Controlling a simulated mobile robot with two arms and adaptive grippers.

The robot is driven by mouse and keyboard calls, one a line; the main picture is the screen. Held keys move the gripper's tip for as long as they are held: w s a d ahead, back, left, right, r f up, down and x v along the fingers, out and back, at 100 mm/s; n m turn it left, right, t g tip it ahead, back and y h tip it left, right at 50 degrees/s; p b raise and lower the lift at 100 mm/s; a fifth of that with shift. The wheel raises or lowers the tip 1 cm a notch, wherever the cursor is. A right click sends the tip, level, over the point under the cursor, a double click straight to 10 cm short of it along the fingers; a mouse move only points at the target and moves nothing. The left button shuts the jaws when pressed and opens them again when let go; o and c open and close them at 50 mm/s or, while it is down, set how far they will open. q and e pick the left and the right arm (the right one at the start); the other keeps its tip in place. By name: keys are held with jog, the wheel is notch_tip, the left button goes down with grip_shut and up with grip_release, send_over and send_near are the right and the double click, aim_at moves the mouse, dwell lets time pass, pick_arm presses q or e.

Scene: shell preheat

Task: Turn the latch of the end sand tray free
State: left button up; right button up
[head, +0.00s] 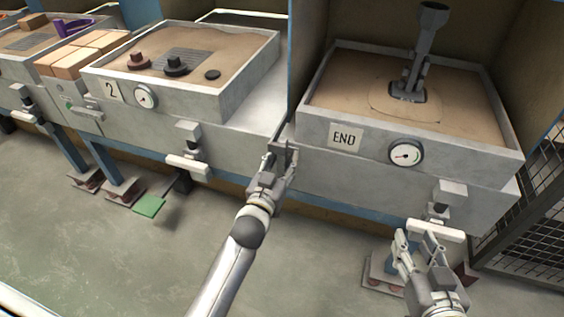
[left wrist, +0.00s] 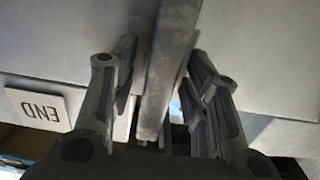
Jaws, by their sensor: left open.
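The end sand tray (head: 318,131) is a grey box of sand with an END label (head: 345,138) and a round gauge (head: 406,153). Its latch (left wrist: 170,70), a grey bar, runs between the fingers of my left gripper (left wrist: 160,100) in the left wrist view. The fingers are open, one on each side of the bar; I cannot tell whether they touch it. In the head view my left gripper (head: 281,165) is at the tray's front left corner and partly hides the latch. My right gripper (head: 420,240) is open and empty, just below the white handle (head: 436,230).
A dark grey upright tool (head: 424,50) stands in the end tray's sand. Tray 2 (head: 205,98) lies to the left, with dark knobbed pieces on its sand. A black mesh cage (head: 538,215) stands at right. Open floor (head: 130,260) lies in front.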

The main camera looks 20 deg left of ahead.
jog(key=shift+r, duration=0.1)
pick_arm(q)
grip_shut()
jog(key=shift+w, duration=0.1)
